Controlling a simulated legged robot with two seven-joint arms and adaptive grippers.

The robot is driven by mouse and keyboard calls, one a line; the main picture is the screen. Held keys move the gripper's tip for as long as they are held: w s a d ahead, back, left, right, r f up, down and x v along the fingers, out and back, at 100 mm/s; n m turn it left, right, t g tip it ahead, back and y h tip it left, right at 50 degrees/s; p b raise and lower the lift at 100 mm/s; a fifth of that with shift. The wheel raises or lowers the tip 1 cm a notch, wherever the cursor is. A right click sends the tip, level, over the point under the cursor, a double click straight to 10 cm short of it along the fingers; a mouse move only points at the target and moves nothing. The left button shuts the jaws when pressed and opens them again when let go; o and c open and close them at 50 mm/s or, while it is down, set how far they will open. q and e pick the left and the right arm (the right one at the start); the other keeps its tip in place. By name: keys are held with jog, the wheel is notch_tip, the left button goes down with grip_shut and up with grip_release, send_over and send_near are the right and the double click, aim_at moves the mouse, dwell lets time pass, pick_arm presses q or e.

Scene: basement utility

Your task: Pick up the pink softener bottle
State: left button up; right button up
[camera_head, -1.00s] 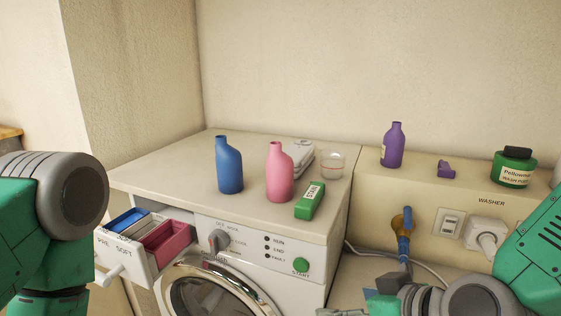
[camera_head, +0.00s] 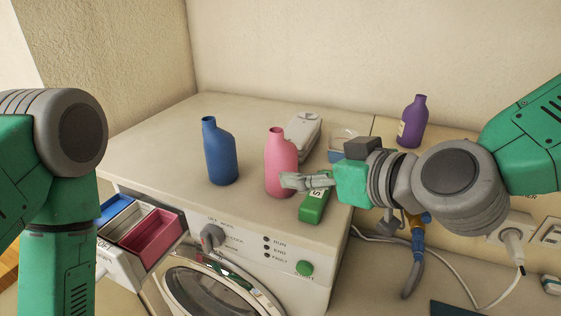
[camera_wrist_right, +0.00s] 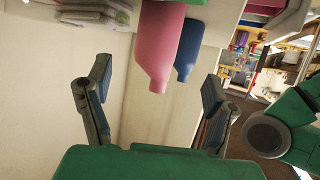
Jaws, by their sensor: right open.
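The pink softener bottle (camera_head: 279,158) stands upright on top of the washer (camera_head: 160,130), right of the blue bottle (camera_head: 219,153). My right gripper (camera_head: 292,181) is in front of its lower right side in the head view; I cannot tell whether they touch. In the right wrist view the pink bottle (camera_wrist_right: 160,45) appears inverted, beyond and between the two spread fingers (camera_wrist_right: 153,90), with the blue bottle (camera_wrist_right: 188,50) behind it. The right gripper is open and empty. My left arm shows at the left, but its gripper is out of view.
A green stain box (camera_head: 314,206) lies beside the pink bottle, partly behind my right gripper. A grey-white item (camera_head: 303,135) lies behind the bottle. A purple bottle (camera_head: 413,122) stands on the right ledge. The detergent drawer (camera_head: 140,235) is open at the front left.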

aim_at(291, 164)
jog(key=x, duration=0.4)
jog(key=shift+w+f, duration=0.15)
jog(key=shift+w, duration=0.15)
jog(key=shift+p+x, duration=0.75)
jog(key=shift+x, duration=1.8)
jog(key=shift+c, duration=0.4)
jog(key=c, duration=1.3)
jog(key=shift+d, duration=0.1)
jog(key=shift+c, duration=0.2)
